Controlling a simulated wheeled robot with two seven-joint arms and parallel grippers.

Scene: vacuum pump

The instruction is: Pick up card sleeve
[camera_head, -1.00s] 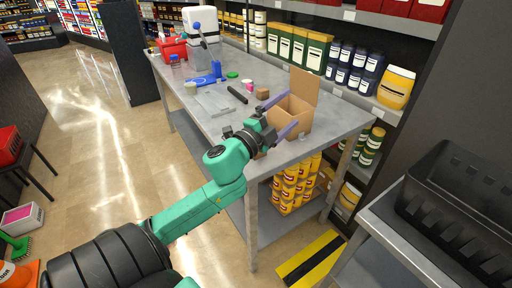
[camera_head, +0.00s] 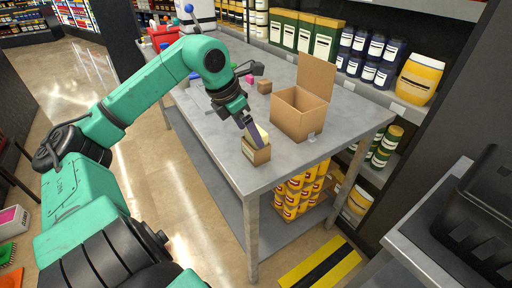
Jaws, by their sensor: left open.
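A small brown cardboard piece, which looks like the card sleeve (camera_head: 257,154), stands at the near edge of the grey metal table (camera_head: 222,160). A pale cream part shows at its top. My left gripper (camera_head: 254,136) comes down from above, with its purple fingers pointing down at the sleeve. The gripper is open. One finger overlaps the sleeve's top in the picture; I cannot tell whether it touches. The other finger is mostly hidden. My right gripper is not in view.
A larger open cardboard box (camera_head: 296,113) stands right of the sleeve with its flap up. A small brown block (camera_head: 264,87) and a pink item (camera_head: 249,79) lie behind. My left arm hides the table's far left part. A black crate (camera_head: 478,222) stands at right.

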